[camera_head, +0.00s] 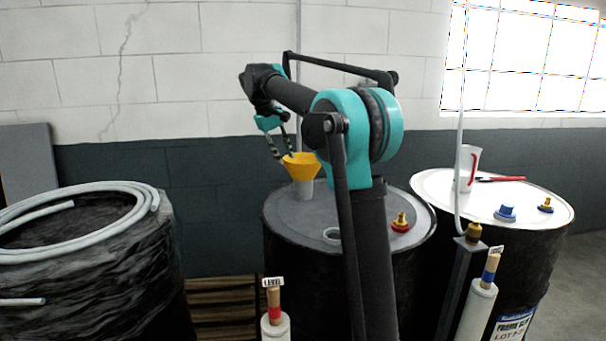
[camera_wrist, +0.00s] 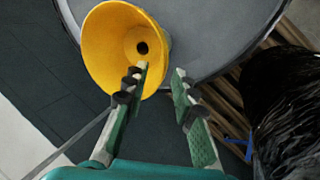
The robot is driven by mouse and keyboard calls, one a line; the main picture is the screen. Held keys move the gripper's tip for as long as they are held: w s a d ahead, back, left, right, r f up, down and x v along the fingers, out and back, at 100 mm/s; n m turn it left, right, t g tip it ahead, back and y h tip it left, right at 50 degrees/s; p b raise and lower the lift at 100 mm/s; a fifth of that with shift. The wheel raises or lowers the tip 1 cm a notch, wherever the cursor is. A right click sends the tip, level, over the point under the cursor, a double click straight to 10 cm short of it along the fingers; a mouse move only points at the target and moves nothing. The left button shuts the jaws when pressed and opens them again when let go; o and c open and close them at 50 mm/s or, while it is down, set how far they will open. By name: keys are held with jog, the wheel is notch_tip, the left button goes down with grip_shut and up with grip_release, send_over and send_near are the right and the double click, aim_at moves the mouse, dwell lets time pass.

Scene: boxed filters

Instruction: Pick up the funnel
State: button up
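The yellow funnel (camera_head: 301,166) sits upright over a grey pipe stub on the lid of the middle black drum. My gripper (camera_head: 284,157) is at the funnel's upper left rim, pointing down. In the wrist view the funnel (camera_wrist: 104,45) shows its wide mouth and dark hole. My gripper (camera_wrist: 161,72) is open there, with one finger over the funnel's mouth and the other outside its rim. The funnel's edge shows between the fingers. I cannot tell whether either finger touches it.
The middle drum lid (camera_head: 287,212) also holds a red-and-brass fitting (camera_head: 400,222). The white-topped drum (camera_head: 438,186) at right holds a white jug (camera_head: 467,167), a red-handled tool (camera_head: 500,179) and small fittings. A pale hose (camera_head: 150,194) lies coiled on the wrapped left drum.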

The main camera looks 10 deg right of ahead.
aim_at(289, 164)
jog(key=x, duration=0.5)
jog(key=shift+f, duration=0.1)
grip_shut()
